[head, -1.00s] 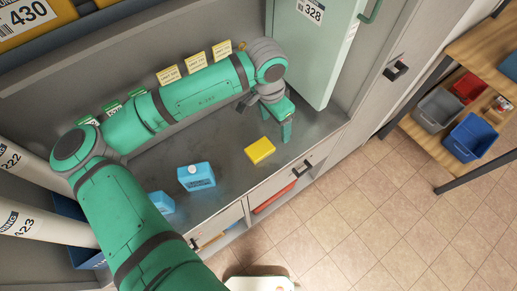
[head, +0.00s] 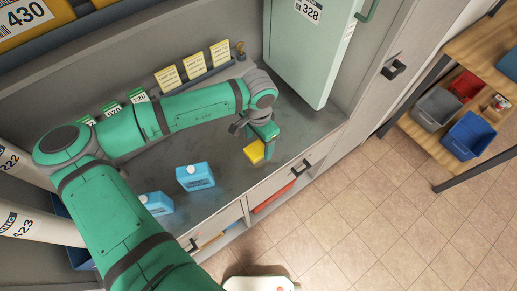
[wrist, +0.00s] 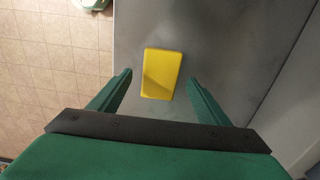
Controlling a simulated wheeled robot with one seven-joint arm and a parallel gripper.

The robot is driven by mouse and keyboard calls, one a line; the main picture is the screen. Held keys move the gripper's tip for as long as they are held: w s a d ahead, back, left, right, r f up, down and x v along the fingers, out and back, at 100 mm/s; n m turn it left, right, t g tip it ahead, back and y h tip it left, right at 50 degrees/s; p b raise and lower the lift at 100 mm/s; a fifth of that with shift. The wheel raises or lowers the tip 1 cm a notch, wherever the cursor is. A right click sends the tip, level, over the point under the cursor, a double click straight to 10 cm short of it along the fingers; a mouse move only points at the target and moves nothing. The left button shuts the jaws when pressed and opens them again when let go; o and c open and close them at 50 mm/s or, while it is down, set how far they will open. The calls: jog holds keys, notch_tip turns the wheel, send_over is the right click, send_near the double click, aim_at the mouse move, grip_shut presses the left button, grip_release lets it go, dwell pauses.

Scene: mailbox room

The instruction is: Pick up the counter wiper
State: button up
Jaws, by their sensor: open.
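The counter wiper looks like a yellow block (head: 254,152) lying flat on the grey counter, near its front edge. In the wrist view the yellow block (wrist: 161,73) sits ahead of and between my two green fingers, with a gap on each side. My gripper (head: 263,150) is open and empty, pointing down over the block. In the head view it hides part of the block's right side. In the wrist view my gripper's fingertips (wrist: 160,78) spread wider than the block. Whether the fingertips are level with the block is hard to tell.
Two blue cartons (head: 195,176) (head: 157,203) stand on the counter (head: 228,162) to the left. Yellow and green cards (head: 195,67) stand in a rack along the back. A pale green door (head: 312,50) stands open at the right. Drawers lie below the front edge.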

jog(key=shift+f, duration=1.1)
jog(key=c, duration=1.2)
jog(key=shift+o, duration=0.2)
jog(key=shift+r, duration=0.1)
jog(key=shift+w+r, duration=0.15)
jog(key=shift+r, duration=0.45)
jog(key=s+d+r, duration=0.3)
jog(key=s+r, duration=0.8)
jog(key=s, duration=0.2)
jog(key=shift+s+d+r, duration=0.2)
jog(key=shift+s+r, duration=0.1)
jog(key=shift+s, duration=0.1)
